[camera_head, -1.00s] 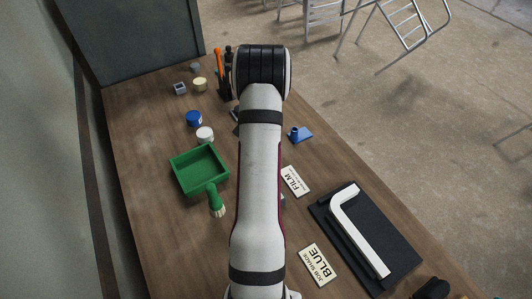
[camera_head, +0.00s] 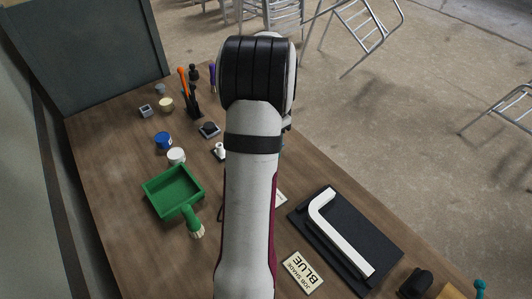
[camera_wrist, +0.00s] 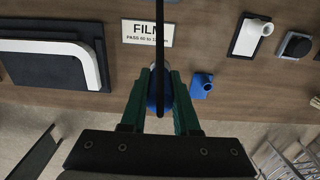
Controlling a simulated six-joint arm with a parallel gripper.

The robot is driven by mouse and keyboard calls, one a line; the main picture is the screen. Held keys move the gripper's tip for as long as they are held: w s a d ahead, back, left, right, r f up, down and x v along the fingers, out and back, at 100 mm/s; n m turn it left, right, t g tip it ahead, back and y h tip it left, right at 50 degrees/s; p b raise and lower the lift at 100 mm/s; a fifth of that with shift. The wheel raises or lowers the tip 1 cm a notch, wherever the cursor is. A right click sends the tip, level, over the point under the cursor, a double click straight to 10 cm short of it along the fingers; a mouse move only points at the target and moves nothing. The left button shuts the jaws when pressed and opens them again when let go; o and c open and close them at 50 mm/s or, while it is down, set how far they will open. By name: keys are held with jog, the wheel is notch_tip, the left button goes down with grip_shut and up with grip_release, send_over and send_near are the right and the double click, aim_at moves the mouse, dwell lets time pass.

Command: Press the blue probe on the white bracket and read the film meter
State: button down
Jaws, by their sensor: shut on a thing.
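The white bracket (camera_head: 338,235), a bent bar, lies on a black mat (camera_head: 368,226) at the right of the table. It also shows at the left of the wrist view (camera_wrist: 92,62). My gripper (camera_wrist: 160,84) has green fingers and is shut on the blue probe (camera_wrist: 160,97), right of the bracket and apart from it. A black cable (camera_wrist: 160,40) runs up from the probe across the picture. In the head view my arm hides the fingers and probe. A FILM card (camera_wrist: 140,33) lies beyond the fingers. I cannot make out the film meter's reading.
A blue stand (camera_wrist: 201,86) and a white stand (camera_wrist: 248,40) are right of the fingers. A BLUE job card (camera_head: 302,271) lies by the mat. Chair frames (camera_head: 360,30) stand beyond the table.

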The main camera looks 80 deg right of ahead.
jog(key=w+d+f, duration=0.2)
jog(key=w+d, duration=0.4)
jog(key=w, duration=0.2)
jog(key=w+d+f, duration=0.3)
jog(key=w+d, duration=0.2)
jog(key=w, duration=0.2)
jog(key=shift+d+f, duration=0.15)
jog(key=shift+f, duration=2.05)
jog(key=shift+f, duration=0.5)
notch_tip(320, 180, up, 7)
dwell(0.3)
